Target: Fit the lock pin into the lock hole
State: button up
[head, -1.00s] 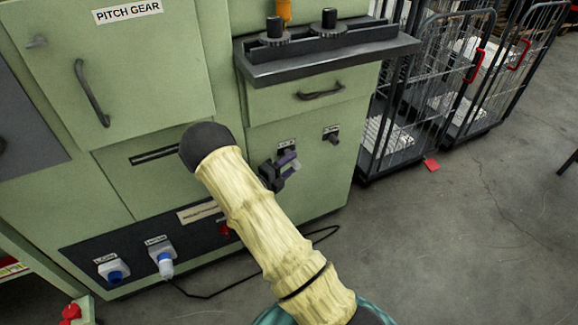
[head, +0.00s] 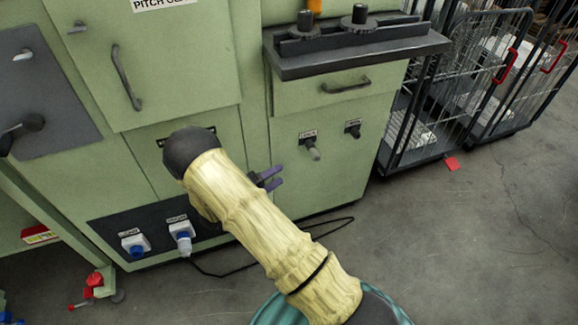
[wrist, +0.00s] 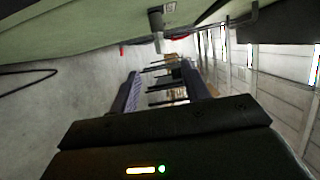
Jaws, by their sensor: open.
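A grey pin (head: 313,150) sticks out of the green machine's front panel under a small label, below the drawer.
The green machine (head: 290,190) has a dark shelf (head: 360,50) above the drawer (head: 340,90). Blue-and-white plugs (head: 182,236) sit on a dark panel at lower left, with a black cable on the floor. Wire cages (head: 440,100) stand right.

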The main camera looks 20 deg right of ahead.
jog(key=v, duration=0.3)
jog(key=shift+s+a, duration=0.1)
jog(key=shift+a, duration=0.2)
dwell(0.7)
